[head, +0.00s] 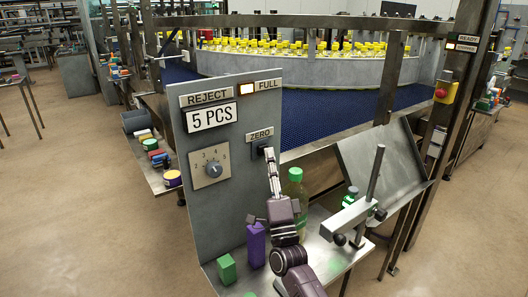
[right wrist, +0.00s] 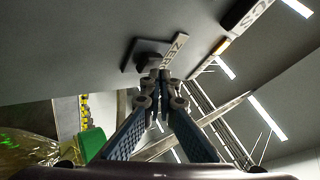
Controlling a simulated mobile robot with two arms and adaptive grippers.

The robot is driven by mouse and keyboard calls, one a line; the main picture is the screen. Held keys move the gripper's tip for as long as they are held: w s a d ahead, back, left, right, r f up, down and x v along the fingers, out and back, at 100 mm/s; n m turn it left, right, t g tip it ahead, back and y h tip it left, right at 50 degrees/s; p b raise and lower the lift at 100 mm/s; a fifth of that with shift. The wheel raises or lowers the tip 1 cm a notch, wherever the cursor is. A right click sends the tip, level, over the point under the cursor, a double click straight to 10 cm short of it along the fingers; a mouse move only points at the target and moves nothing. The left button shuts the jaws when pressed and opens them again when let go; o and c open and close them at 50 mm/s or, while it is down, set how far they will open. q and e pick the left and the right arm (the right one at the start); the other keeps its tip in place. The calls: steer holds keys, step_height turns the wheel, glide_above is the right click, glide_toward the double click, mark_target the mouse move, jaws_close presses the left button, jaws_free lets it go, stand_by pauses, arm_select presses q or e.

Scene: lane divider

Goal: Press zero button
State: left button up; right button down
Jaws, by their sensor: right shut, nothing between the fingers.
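The black zero button (head: 260,149) sits on the grey upright panel (head: 205,230), under the ZERO label (head: 260,135). My right gripper (head: 268,152) is shut and empty, with its fingertips at the button and partly covering it. In the right wrist view the closed fingertips (right wrist: 159,76) point at the dark button (right wrist: 150,55), beside the ZERO label (right wrist: 176,47). I cannot tell whether they touch it or whether it is pushed in. My left gripper is not in view.
The panel also carries a dial (head: 212,169), a "5 PCS" display (head: 210,116) and a lit FULL lamp (head: 268,86). A green-capped bottle (head: 296,192), purple bottle (head: 256,245) and green block (head: 227,269) stand close to my right arm. A metal clamp post (head: 374,175) is to the right.

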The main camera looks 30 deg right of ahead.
steer(key=shift+w, duration=0.45)
stand_by(0.3)
steer(key=shift+s, duration=0.95)
steer(key=s+p, duration=0.2)
steer(key=s, duration=0.3)
steer(key=shift+d, duration=0.2)
